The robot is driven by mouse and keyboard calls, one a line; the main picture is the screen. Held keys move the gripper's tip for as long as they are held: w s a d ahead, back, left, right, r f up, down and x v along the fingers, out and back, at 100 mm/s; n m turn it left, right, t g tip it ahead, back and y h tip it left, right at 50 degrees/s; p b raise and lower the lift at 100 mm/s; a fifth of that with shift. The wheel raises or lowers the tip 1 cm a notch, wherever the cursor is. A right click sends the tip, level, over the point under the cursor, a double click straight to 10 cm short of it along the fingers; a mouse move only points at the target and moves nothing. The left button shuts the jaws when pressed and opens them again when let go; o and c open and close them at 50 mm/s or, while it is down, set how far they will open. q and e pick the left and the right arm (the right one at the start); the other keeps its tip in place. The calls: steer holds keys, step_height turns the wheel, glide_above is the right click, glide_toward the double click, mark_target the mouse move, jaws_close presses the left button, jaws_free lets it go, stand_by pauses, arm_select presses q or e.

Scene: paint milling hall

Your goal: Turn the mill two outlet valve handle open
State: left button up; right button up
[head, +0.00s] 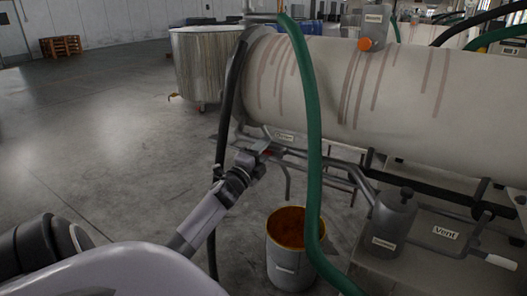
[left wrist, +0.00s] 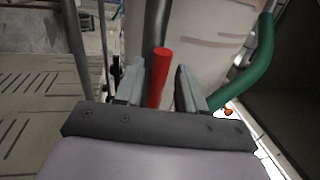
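The mill's pale cylindrical drum (head: 390,85) with brown drip streaks lies across the right of the head view. A small tag (head: 284,135), too small to read surely, sits at its lower left end above a grey pipe. My left gripper (head: 259,152) reaches this spot, with a bit of the red valve handle (head: 268,151) showing at its fingers. In the left wrist view the red handle (left wrist: 158,78) stands between the two fingers of the left gripper (left wrist: 160,88). The fingers are apart, with a clear gap on the handle's right. My right gripper is in neither view.
A green hose (head: 309,120) hangs just right of the gripper, and a black hose (head: 229,110) hangs left. A yellow-rimmed bucket (head: 285,268) stands below. A lever marked Vent (head: 444,233) is at right.

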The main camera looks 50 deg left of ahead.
arm_select(q)
steer(key=v, duration=0.7)
stand_by(0.3)
steer(key=shift+d+f, duration=0.1)
steer(key=shift+d, duration=0.05)
stand_by(0.3)
